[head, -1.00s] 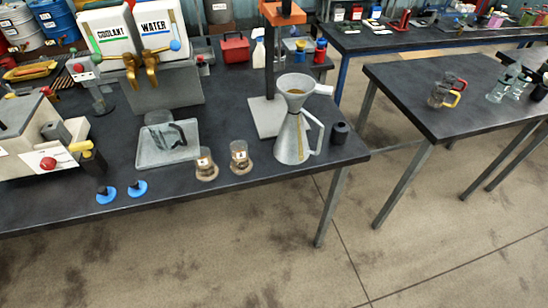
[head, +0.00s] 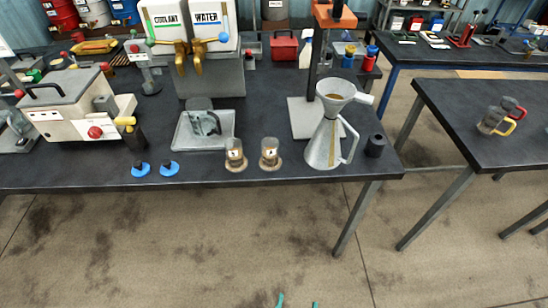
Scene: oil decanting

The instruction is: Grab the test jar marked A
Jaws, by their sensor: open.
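Two small clear test jars stand upright side by side near the front edge of the dark workbench (head: 75,165): a left jar (head: 234,156) and a right jar (head: 269,155). Each has a brownish base and a pale label with a dark mark. The marks are too small to tell which is A. My gripper (head: 297,304) shows only as two teal fingertips at the bottom edge of the head view. They are apart, with nothing visible between them, well short of the bench. The rest of my gripper is out of frame.
A metal funnel jug (head: 328,140) and a dark cup (head: 375,146) stand right of the jars. A grey tray (head: 182,137) holding a jug is behind left. The floor before the bench is clear.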

